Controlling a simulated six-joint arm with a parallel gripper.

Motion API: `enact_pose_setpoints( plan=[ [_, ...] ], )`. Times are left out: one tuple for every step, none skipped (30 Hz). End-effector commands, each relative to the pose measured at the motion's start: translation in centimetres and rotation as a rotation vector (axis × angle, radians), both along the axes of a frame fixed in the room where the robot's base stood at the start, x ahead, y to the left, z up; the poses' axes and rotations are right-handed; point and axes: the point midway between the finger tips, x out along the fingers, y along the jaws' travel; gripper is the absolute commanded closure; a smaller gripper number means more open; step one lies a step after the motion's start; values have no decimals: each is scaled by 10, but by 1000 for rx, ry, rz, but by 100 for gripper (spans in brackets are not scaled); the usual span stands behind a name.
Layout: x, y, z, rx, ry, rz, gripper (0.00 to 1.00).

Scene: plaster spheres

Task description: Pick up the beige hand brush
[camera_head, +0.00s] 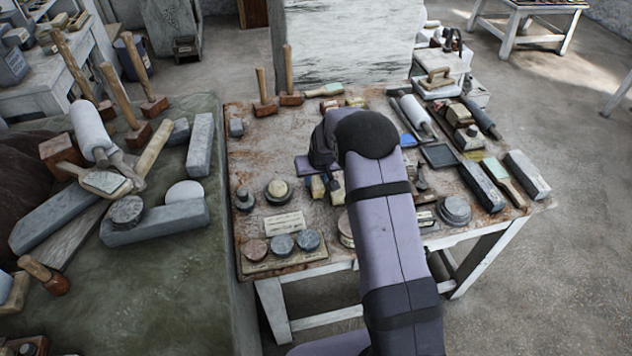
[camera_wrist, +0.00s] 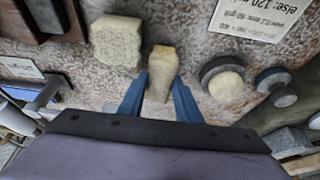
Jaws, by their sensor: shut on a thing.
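The beige hand brush (camera_wrist: 162,75) stands between the two blue fingers of my gripper (camera_wrist: 160,88) in the wrist view. Its pale body narrows toward a yellowish end pointing away from the gripper. My gripper is shut on it, with one finger on each side. In the head view the brush (camera_head: 317,187) shows as a small beige piece beside my gripper (camera_head: 320,178), low over the worktable (camera_head: 255,150). My arm hides part of this area. I cannot tell whether the brush touches the table.
A beige block (camera_wrist: 117,40) lies left of the brush in the wrist view. A dark disc with a pale knob (camera_wrist: 226,85) and a smaller grey one (camera_wrist: 276,90) stand right. A printed card (camera_wrist: 253,18) lies beyond. Tools crowd the table's right side (camera_head: 480,185).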

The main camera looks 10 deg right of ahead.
Motion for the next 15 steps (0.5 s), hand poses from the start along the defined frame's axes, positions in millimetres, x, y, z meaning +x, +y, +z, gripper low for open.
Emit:
enact_pose_setpoints(
  plan=[
    [1,0,5,0,-5,0,93],
    [1,0,9,0,-5,0,93],
    [1,0,14,0,-6,0,93],
    [1,0,18,0,-6,0,93],
    [2,0,24,0,-8,0,93],
    [2,0,30,0,-7,0,93],
    [2,0,35,0,-8,0,93],
    [1,0,40,0,-6,0,93],
    [2,0,47,0,-8,0,93],
    [2,0,52,0,-7,0,93],
    [1,0,57,0,-7,0,93],
    [1,0,62,0,-6,0,93],
    [1,0,67,0,-6,0,93],
    [1,0,71,0,-5,0,93],
    [1,0,75,0,-5,0,93]
  ],
)
